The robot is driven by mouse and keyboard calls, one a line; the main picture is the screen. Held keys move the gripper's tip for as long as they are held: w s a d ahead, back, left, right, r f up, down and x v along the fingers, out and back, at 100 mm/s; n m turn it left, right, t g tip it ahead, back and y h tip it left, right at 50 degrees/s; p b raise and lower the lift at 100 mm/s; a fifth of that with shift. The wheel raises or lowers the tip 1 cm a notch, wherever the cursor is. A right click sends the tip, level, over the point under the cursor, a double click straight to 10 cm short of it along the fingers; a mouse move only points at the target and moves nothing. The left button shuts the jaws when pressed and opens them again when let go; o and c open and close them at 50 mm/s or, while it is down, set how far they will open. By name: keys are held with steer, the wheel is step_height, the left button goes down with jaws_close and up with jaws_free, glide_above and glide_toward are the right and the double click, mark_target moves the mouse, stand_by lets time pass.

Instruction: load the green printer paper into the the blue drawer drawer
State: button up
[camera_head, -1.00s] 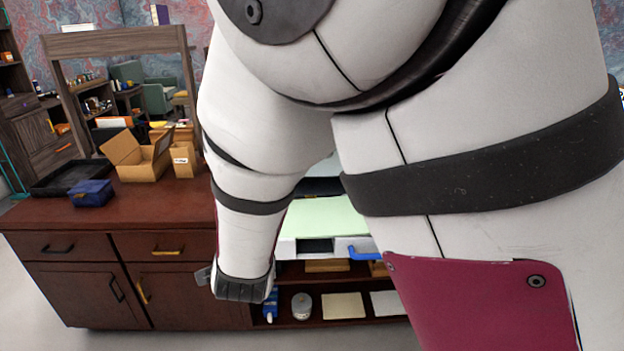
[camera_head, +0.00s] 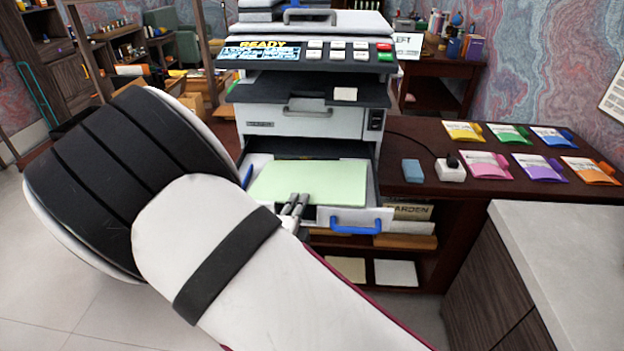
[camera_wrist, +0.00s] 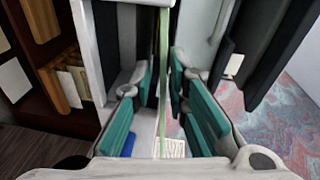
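The pale green printer paper (camera_head: 310,184) lies flat in the pulled-out white drawer with the blue handle (camera_head: 355,225), low on the printer's front. My gripper (camera_head: 297,207) is at the paper's front edge, left of the blue handle. In the wrist view the paper shows edge-on as a thin green strip (camera_wrist: 163,85). My gripper's teal-padded fingers (camera_wrist: 163,75) stand on either side of this strip, with narrow gaps showing. The fingers look open around the edge; firm contact is not visible. My arm hides the drawer's left front.
The printer (camera_head: 303,122) stands over the drawer, with a READY panel on top. A shelf below holds boxes and paper. A blue block (camera_head: 412,170), a white block (camera_head: 450,170) and several coloured packets lie on the desk (camera_head: 430,140) at right.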

mark_target(306, 186)
steer(key=shift+w+d+f, duration=0.1)
steer(key=shift+w+d, duration=0.1)
steer(key=shift+w, duration=1.1)
steer(key=shift+w+d+f, duration=0.1)
steer(key=shift+w+d, duration=0.15)
steer(key=shift+w, duration=1.05)
steer(key=shift+w+d+f, duration=0.1)
steer(key=shift+w+d, duration=0.1)
steer(key=shift+w, duration=1.1)
steer(key=shift+r, duration=0.1)
jaws_close()
